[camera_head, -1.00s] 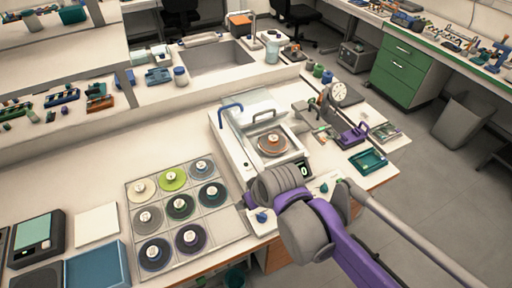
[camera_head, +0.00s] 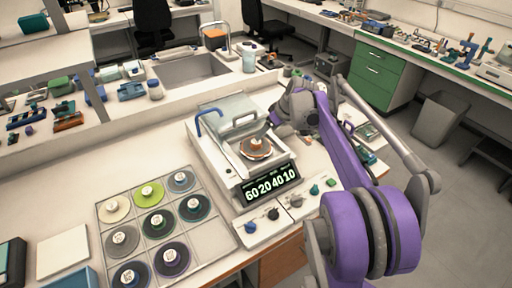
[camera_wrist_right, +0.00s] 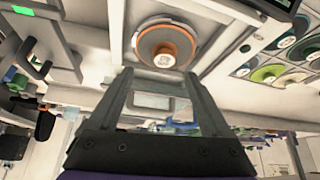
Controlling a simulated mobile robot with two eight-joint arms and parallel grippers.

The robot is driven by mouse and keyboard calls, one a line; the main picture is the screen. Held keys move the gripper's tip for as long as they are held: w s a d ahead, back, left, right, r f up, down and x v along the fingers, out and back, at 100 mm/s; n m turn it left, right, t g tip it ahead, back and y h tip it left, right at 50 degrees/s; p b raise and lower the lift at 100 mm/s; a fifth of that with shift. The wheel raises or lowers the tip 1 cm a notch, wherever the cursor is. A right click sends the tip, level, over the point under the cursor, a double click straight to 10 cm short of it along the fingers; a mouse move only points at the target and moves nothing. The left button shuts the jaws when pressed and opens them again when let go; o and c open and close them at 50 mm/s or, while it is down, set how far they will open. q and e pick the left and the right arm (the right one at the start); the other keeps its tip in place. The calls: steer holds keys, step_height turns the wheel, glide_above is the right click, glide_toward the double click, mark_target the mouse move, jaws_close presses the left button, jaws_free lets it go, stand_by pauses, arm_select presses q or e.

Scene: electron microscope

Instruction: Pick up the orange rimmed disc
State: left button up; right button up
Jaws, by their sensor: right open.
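The orange rimmed disc (camera_head: 256,150) lies in the open bay of the white machine (camera_head: 228,172), with a pale label at its middle. It also shows in the right wrist view (camera_wrist_right: 165,46), beyond the fingertips. My right gripper (camera_head: 272,121) is close to the disc, at its upper right in the head view. In the right wrist view my right gripper (camera_wrist_right: 160,75) has its two fingers apart with nothing between them. The disc is apart from the fingers. My left gripper is not in view.
A tray of several coloured discs (camera_head: 212,238) stands left of the machine. The machine's raised clear lid (camera_head: 225,112) and blue handle (camera_head: 208,122) are beside the disc. A lit number display (camera_head: 270,184) and knobs (camera_head: 273,213) are in front.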

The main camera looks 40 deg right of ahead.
mark_target(258, 142)
steer(key=x, duration=0.8)
steer(key=shift+w+a+b, duration=0.1)
steer(key=shift+a+b, duration=0.2)
steer(key=shift+a, duration=0.05)
steer(key=shift+r, duration=0.1)
jaws_close()
